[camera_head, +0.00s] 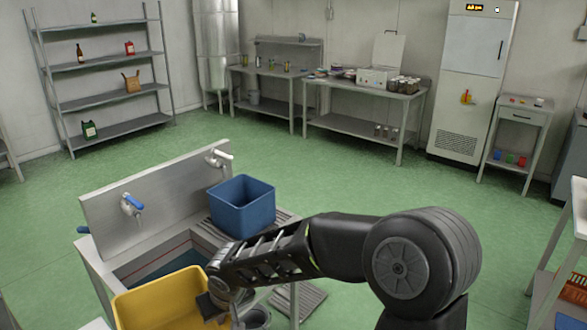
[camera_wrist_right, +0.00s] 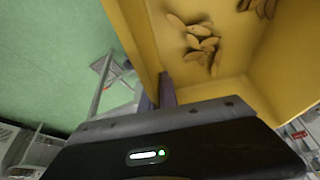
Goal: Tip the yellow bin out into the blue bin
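The yellow bin (camera_head: 135,309) is at the bottom of the head view, at the near end of the sink, its lower part cut off. The right wrist view shows its yellow inside (camera_wrist_right: 285,75) with several beige oval pieces (camera_wrist_right: 200,42). My right gripper (camera_head: 220,303) is at the bin's right wall; in the wrist view its fingers (camera_wrist_right: 158,92) stand on either side of that wall, close on it. The blue bin (camera_head: 242,207) stands upright on the sink's ribbed drainboard, beyond the yellow bin; its floor is hidden. My left gripper is not in view.
The metal sink (camera_head: 155,207) has a raised back panel with two taps, one blue-handled (camera_head: 132,204). Shelves (camera_head: 110,100) and worktables (camera_head: 365,100) stand far back; green floor between is clear.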

